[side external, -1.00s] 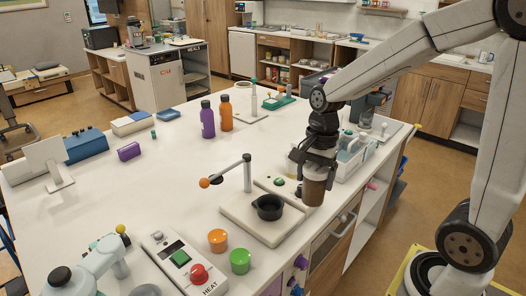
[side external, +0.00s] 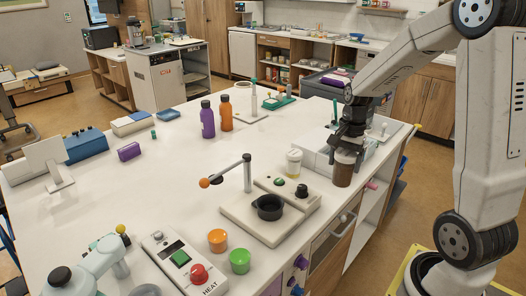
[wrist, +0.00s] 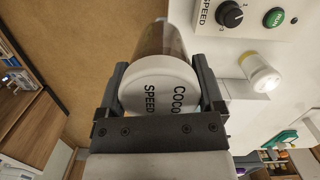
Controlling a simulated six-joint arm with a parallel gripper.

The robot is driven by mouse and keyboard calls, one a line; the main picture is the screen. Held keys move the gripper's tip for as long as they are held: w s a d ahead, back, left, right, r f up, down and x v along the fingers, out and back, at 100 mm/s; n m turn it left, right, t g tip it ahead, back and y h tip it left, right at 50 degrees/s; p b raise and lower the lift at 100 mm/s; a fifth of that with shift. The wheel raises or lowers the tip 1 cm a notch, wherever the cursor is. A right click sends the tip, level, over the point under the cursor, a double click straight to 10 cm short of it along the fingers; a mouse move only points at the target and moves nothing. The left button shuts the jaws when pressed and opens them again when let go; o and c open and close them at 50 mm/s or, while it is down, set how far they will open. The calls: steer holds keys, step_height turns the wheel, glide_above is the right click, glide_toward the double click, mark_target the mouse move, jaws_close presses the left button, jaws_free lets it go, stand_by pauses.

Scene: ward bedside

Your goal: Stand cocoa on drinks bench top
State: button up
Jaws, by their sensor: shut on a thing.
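The cocoa is a brown jar (side external: 343,173) with a white lid. The lid (wrist: 160,90) shows lettering, part of it reading "COCO", in the wrist view. My gripper (side external: 347,150) is shut on the jar, one finger on each side of the lid. The jar hangs upright near the right edge of the white bench top (side external: 150,205). In the wrist view brown floor shows beside it, so it is close to or past the edge; its height above the top is hard to tell.
A small yellowish jar with a pale lid (side external: 293,162) stands just left of the held jar. A white device with a black cup (side external: 269,208) is in front. Purple (side external: 207,120) and orange (side external: 226,113) bottles stand farther back. The middle of the bench is clear.

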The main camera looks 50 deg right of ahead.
steer(key=shift+s+d+f, duration=0.2)
steer(key=shift+s+d, duration=0.05)
steer(key=shift+d, duration=0.55)
steer(key=shift+s+d+f, duration=0.15)
steer(key=shift+s+d, duration=0.1)
steer(key=shift+d, duration=0.55)
steer(key=shift+w+f, duration=0.1)
steer(key=w+d+f, duration=0.6)
steer(key=w+f, duration=0.3)
steer(key=w, duration=0.2)
steer(key=shift+w, duration=0.4)
steer(key=shift+d+f, duration=0.1)
steer(key=shift+f, duration=0.05)
steer(key=shift+w+d+f, duration=0.1)
steer(key=shift+w+f, duration=0.1)
steer(key=shift+f, duration=1.6)
